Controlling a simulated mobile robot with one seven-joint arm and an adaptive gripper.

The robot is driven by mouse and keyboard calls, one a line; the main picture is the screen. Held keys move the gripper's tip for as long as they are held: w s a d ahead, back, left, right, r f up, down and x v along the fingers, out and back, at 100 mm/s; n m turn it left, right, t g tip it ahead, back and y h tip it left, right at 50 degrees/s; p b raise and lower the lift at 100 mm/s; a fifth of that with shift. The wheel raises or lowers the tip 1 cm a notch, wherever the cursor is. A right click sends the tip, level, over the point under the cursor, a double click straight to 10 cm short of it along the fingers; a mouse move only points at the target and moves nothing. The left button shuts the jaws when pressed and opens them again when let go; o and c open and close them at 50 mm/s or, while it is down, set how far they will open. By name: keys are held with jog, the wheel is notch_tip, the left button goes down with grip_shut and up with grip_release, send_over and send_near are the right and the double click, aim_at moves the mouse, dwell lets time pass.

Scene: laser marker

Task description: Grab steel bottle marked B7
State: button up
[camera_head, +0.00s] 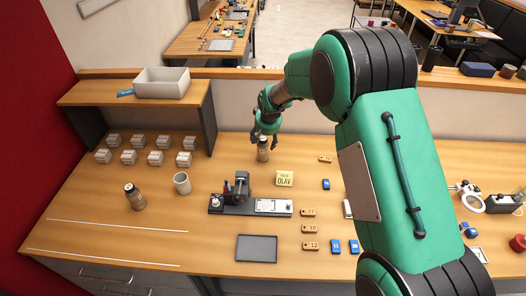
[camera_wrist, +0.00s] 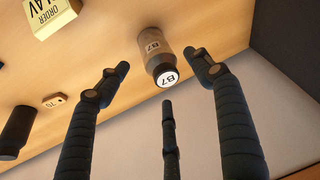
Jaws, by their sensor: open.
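The steel bottle marked B7 (camera_head: 263,152) stands on the table at the back, in front of the low wall. In the wrist view the bottle (camera_wrist: 158,60) shows a grey-brown body, a dark cap and "B7" on both its side and its white top disc. My gripper (camera_head: 267,134) is just above it, fingers pointing down. In the wrist view the gripper (camera_wrist: 160,72) is open, its fingers spread around the bottle's place in the picture; I see no contact. A second, similar bottle (camera_head: 134,197) stands at the left; its marking is unreadable.
A yellow block reading "OLAV" (camera_head: 284,179) stands near the B7 bottle. A dark fixture (camera_head: 240,195), a mug (camera_head: 182,184), a grey tray (camera_head: 256,249) and several numbered wooden tags (camera_head: 309,213) lie nearer. A shelf (camera_head: 135,94) stands at the left.

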aim_at(263, 149)
jog(key=shift+x, duration=1.3)
jog(key=shift+b+x, duration=0.45)
jog(key=shift+x, duration=2.15)
jog(key=c, duration=1.2)
